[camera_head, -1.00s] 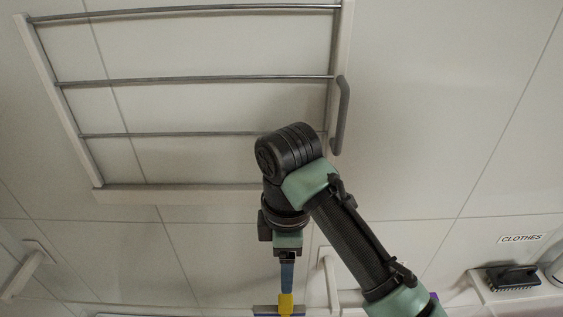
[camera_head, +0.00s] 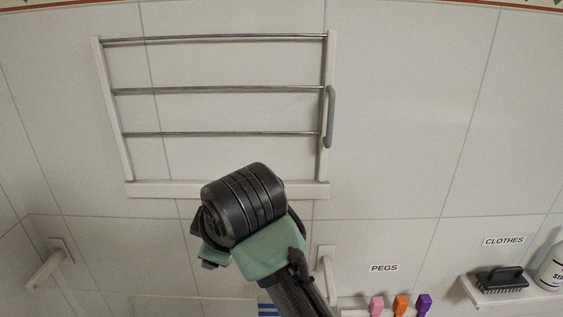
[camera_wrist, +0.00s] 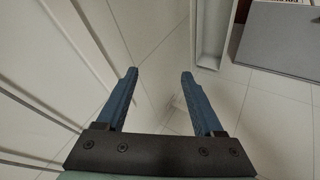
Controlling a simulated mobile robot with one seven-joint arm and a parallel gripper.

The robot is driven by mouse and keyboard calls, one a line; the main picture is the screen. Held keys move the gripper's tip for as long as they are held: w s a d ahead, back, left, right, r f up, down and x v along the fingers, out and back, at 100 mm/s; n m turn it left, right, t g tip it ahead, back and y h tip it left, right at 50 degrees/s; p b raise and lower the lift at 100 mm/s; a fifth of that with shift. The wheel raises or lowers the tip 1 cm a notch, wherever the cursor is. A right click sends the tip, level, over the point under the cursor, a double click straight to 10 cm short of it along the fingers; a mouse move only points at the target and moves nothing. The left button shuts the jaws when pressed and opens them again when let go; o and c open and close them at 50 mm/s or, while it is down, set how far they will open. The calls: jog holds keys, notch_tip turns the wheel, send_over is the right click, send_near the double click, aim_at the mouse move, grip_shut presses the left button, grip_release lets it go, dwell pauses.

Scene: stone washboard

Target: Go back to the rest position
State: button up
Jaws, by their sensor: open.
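My gripper (camera_wrist: 158,80) shows in the wrist view with its two blue fingers spread apart and nothing between them. Beyond the fingers are a pale wall and tiled floor. In the head view my arm's black and green wrist joint is in front of the wall, below the drying rack, and it hides the fingers there.
A wall rack (camera_head: 228,189) with metal bars hangs above my arm. A brush (camera_head: 501,280) and a white bottle (camera_head: 552,268) stand on a shelf at right. Purple (camera_head: 424,304), orange (camera_head: 400,305) and pink (camera_head: 376,305) pegs sit under the PEGS label (camera_head: 384,268). A grey box (camera_wrist: 283,40) is at upper right.

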notch_tip(320, 180, up, 16)
jog(key=s+a+f+m+t+y+b, duration=0.15)
jog(key=m+t+y+b, duration=0.35)
jog(key=t, duration=0.5)
jog(key=s+d+r+m+t+h+b, duration=0.4)
jog(key=s+d+r+m+t+h, duration=0.4)
jog(key=s+d+r+m+t, duration=0.2)
jog(key=s+d+r+m, duration=0.1)
jog(key=s+d, duration=0.1)
jog(key=s, duration=0.1)
jog(key=shift+s+h, duration=0.4)
jog(key=shift+w+f+b, duration=0.1)
jog(key=shift+f+b, duration=0.05)
jog(key=shift+b, duration=0.15)
